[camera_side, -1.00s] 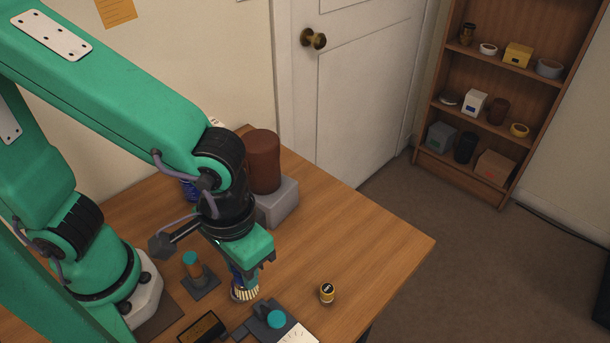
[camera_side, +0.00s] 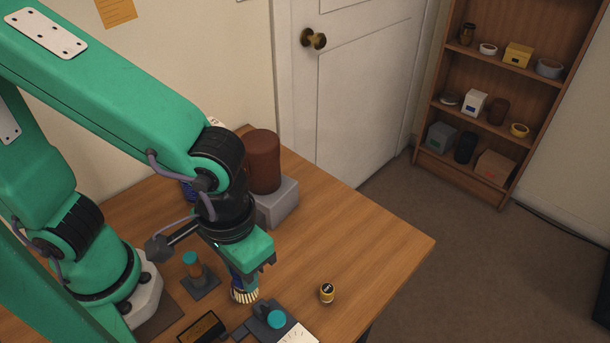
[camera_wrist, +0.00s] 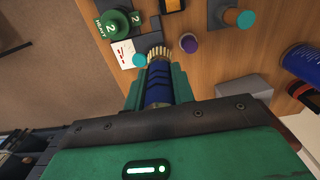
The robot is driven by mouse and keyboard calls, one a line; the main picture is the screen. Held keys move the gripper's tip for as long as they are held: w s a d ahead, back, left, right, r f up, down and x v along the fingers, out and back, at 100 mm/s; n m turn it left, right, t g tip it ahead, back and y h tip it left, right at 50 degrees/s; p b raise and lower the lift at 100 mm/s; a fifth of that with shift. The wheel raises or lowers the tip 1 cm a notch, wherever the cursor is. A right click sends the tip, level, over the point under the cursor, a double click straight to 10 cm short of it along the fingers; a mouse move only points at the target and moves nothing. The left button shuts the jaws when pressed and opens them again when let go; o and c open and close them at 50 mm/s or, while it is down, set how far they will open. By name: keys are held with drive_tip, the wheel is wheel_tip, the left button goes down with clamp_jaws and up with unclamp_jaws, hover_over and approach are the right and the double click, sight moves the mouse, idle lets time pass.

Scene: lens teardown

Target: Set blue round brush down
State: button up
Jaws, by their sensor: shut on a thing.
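The blue round brush (camera_wrist: 159,85) has a dark blue handle and a ring of pale bristles. My gripper (camera_wrist: 158,80) is shut on its handle in the wrist view, with the bristles pointing away from my palm. In the side view the brush (camera_side: 244,294) hangs below my gripper (camera_side: 248,268), bristles down and close to the wooden tabletop. Whether the bristles touch the wood I cannot tell. My gripper hides most of the handle there.
A grey plate with a teal knob (camera_side: 277,319) and white card lies close to the brush. A teal-topped orange post (camera_side: 192,262) stands left of it. A grey block (camera_side: 277,204) is behind. The table's right part is clear.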

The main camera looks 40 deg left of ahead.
drive_tip(key=shift+w+d, duration=5.7)
drive_tip(key=shift+w, duration=2.1)
drive_tip(key=w+a+f, duration=0.5)
drive_tip(key=w+f, duration=0.1)
drive_tip(key=w, duration=0.4)
drive_tip(key=shift+w+f, duration=0.25)
drive_tip(key=shift+f, duration=0.15)
drive_tip(key=shift+f, duration=0.1)
drive_tip(key=shift+f, duration=1.9)
drive_tip(key=shift+f, duration=0.15)
drive_tip(key=o, duration=1)
